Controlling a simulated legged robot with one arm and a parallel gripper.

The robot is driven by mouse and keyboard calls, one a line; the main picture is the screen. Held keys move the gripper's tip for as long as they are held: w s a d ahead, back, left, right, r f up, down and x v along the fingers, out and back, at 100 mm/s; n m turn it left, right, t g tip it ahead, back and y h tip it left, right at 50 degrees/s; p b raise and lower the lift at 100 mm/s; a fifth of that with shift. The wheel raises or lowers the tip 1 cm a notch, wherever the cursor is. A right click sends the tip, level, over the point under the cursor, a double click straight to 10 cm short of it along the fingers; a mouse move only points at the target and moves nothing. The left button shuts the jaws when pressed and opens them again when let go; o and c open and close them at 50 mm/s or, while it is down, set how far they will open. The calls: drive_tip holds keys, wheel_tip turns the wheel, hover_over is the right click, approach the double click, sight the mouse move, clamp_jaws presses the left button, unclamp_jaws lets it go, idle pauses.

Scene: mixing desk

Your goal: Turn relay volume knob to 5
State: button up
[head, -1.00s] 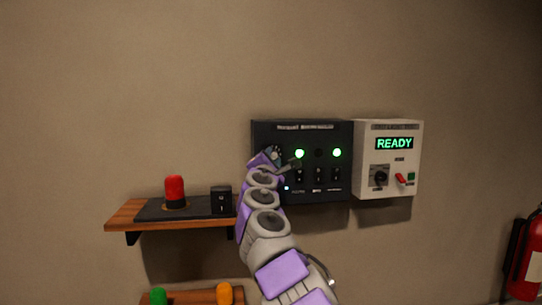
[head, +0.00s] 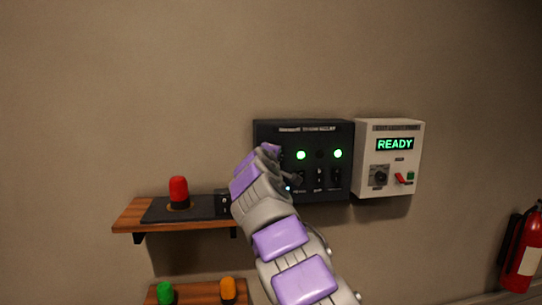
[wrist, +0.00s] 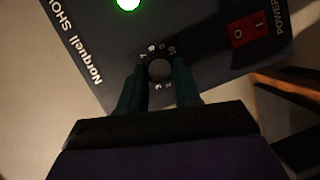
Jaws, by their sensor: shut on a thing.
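A small round dark knob (wrist: 159,70) sits on a dark panel (wrist: 90,40) in the wrist view, ringed by white numbers. Some numbers, such as 7, 8 and 10, are legible; others are hidden by the fingers, and I cannot make out a pointer. My gripper (wrist: 158,66) has one dark green finger on each side of the knob and is shut on it. In the head view my gripper (head: 268,152) is at the left part of the black wall panel (head: 318,140), and my arm hides the knob there.
In the wrist view a red power switch (wrist: 248,27) sits right of the knob. A white box reading READY (head: 394,144) hangs right of the panel. A wooden shelf (head: 130,218) holds a red lamp (head: 178,190). A fire extinguisher (head: 525,250) stands far right.

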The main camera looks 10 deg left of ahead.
drive_tip(key=shift+d+f+m+g+y+p, duration=0.2)
drive_tip(key=shift+m+g+y+p, duration=0.3)
drive_tip(key=shift+m, duration=0.75)
drive_tip(key=shift+d+f+m+g+y+p, duration=0.15)
drive_tip(key=shift+m+g+y+p, duration=0.3)
drive_tip(key=shift+m, duration=0.8)
drive_tip(key=o, duration=0.7)
drive_tip(key=shift+r, duration=0.1)
drive_tip(key=o, duration=0.3)
drive_tip(key=shift+w+a, duration=0.1)
drive_tip(key=shift+w, duration=0.05)
drive_tip(key=shift+o, duration=0.3)
drive_tip(key=shift+a+r, duration=0.1)
drive_tip(key=shift+r, duration=0.15)
drive_tip(key=shift+s+r, duration=0.1)
drive_tip(key=shift+s, duration=0.1)
